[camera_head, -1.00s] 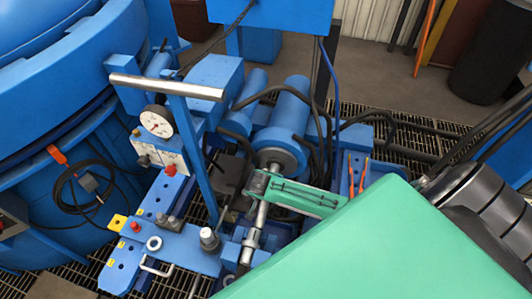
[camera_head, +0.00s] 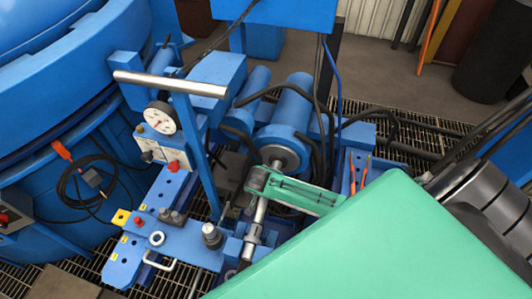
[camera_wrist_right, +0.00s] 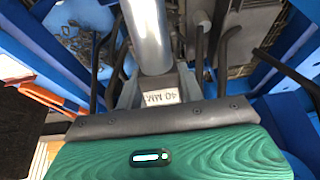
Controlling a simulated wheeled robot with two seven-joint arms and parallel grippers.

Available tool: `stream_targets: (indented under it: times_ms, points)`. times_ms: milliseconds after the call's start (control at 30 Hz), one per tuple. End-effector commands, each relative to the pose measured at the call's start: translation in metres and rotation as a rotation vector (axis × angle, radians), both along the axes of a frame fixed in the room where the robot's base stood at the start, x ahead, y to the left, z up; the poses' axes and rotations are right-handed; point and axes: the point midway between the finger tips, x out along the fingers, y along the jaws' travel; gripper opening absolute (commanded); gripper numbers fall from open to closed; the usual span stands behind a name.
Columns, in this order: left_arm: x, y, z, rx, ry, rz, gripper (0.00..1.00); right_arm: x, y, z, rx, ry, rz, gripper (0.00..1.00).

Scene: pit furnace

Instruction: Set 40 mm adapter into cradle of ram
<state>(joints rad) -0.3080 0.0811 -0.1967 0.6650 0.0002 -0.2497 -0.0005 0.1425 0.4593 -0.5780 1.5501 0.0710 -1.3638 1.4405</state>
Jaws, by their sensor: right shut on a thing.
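The grey 40 mm adapter (camera_wrist_right: 165,93), with a "40 MM" label, shows in the right wrist view just beyond the gripper's dark edge. My right gripper (camera_head: 257,181) is shut on it, reaching in from the right below the blue ram cylinder (camera_head: 292,105). A bright metal rod (camera_wrist_right: 148,35) shows right behind the adapter in the wrist view; I cannot tell whether they touch. In the head view a metal shaft (camera_head: 254,225) runs down from the gripper between blue blocks. The gripper mostly hides the adapter there, and I cannot make out the cradle. My left gripper is out of view.
A blue upright with a silver bar (camera_head: 170,84) and a dial gauge (camera_head: 161,118) stand left of the gripper. Black hoses (camera_head: 325,125) loop around the cylinder. A blue bench (camera_head: 180,240) with small fittings lies at lower left. A blue tray with orange-handled tools (camera_head: 358,172) is right.

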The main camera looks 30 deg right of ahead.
Motion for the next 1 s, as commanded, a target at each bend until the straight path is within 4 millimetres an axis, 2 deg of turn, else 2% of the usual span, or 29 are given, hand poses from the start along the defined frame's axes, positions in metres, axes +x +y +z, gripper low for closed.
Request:
stream_targets:
  times_ms: [1000]
  points:
    - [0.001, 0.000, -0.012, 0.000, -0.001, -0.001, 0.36, -0.006, 0.005, -0.035, 0.007, 0.015, 0.003, 0.00]
